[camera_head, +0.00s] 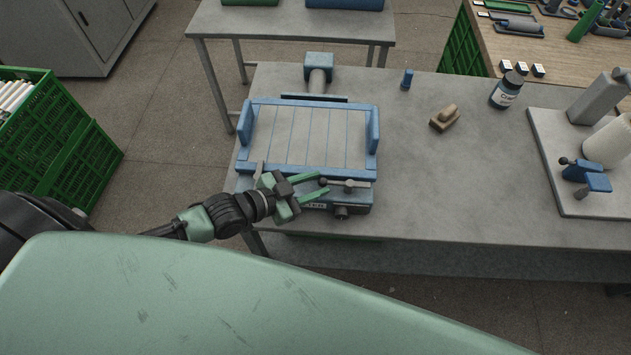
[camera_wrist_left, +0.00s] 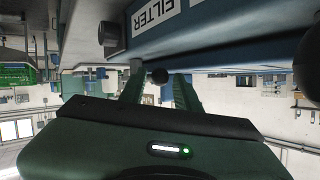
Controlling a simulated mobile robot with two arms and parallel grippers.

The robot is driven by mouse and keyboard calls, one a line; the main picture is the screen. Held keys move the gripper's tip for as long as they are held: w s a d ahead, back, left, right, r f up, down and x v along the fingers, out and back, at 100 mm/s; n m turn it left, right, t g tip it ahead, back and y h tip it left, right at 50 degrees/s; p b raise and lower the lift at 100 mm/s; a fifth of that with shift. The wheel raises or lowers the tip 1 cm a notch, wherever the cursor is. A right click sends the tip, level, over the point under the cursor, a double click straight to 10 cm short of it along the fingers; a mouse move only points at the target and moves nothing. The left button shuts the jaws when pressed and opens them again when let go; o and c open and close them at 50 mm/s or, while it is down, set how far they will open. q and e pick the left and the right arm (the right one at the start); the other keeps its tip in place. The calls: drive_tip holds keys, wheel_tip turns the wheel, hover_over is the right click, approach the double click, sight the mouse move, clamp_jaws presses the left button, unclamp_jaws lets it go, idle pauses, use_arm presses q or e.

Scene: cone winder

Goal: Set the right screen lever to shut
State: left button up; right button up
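The blue-framed filter unit (camera_head: 246,145) with a slatted pale top sits on the grey table. The right screen lever (camera_head: 352,184) is a grey bar at its front right corner, lying roughly sideways. Its dark ball knob (camera_head: 323,181) points left, and in the left wrist view a dark ball (camera_wrist_left: 160,76) shows between the fingertips. My left gripper (camera_head: 322,185) is open, its green fingers on either side of the knob; contact cannot be told. The wrist view also shows my left gripper (camera_wrist_left: 159,88). A second grey lever (camera_head: 259,171) is at the front left. My right gripper is not in view.
A dark round fitting (camera_head: 341,212) sticks out of the unit's front below the lever. To the right stand a tan block (camera_head: 445,119), a labelled bottle (camera_head: 506,91) and a pale board (camera_head: 560,195) with fixtures. The table's front right is clear.

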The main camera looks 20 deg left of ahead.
use_arm(q)
drive_tip(key=shift+w+d+f, duration=0.1)
drive_tip(key=shift+w+d, duration=0.05)
clamp_jaws()
idle(1.4)
